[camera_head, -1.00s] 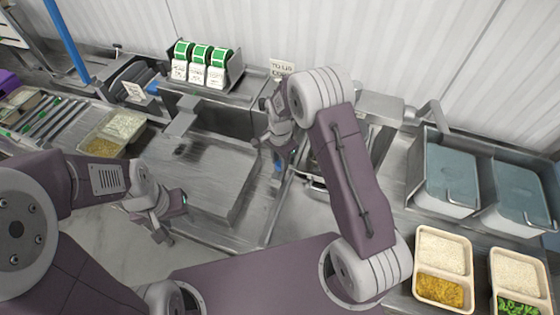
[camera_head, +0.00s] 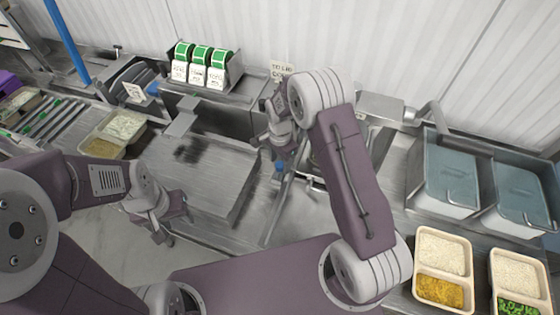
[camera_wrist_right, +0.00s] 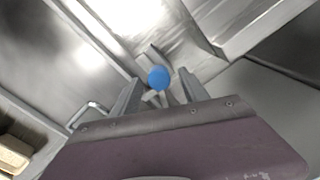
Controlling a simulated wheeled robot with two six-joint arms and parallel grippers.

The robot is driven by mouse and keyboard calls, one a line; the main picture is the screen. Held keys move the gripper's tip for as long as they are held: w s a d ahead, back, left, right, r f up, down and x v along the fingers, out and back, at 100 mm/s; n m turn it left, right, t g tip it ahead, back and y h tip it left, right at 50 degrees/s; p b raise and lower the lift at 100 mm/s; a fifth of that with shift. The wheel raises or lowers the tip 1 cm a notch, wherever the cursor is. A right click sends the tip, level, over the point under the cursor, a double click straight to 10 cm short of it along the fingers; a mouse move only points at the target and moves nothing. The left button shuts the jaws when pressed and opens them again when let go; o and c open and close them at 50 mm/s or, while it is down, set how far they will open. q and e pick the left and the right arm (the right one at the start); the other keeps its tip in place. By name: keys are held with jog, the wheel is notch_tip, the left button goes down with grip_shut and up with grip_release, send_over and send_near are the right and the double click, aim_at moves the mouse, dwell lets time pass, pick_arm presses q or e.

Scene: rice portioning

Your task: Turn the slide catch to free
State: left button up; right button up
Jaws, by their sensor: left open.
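The slide catch shows as a round blue knob (camera_wrist_right: 159,78) on a small metal lever in the right wrist view. In the head view the blue knob (camera_head: 279,165) is a small spot beside the metal rail, partly hidden by my right gripper. My right gripper (camera_wrist_right: 160,93) has its two fingers apart, with the knob showing in the gap between them and clear space on both sides. In the head view my right gripper (camera_head: 284,153) is tilted down over the rail. My left gripper (camera_head: 168,220) is open and empty over the floor at the left front.
A flat metal plate (camera_head: 205,180) lies left of the rail. Label rolls (camera_head: 203,62) stand behind. Two blue-lidded pans (camera_head: 452,175) and filled food trays (camera_head: 443,252) are at the right. Another filled tray (camera_head: 105,143) sits at the left.

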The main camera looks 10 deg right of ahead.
aim_at(280, 164)
notch_tip(280, 164, up, 9)
jog(key=b, duration=0.1)
jog(key=shift+b, duration=0.4)
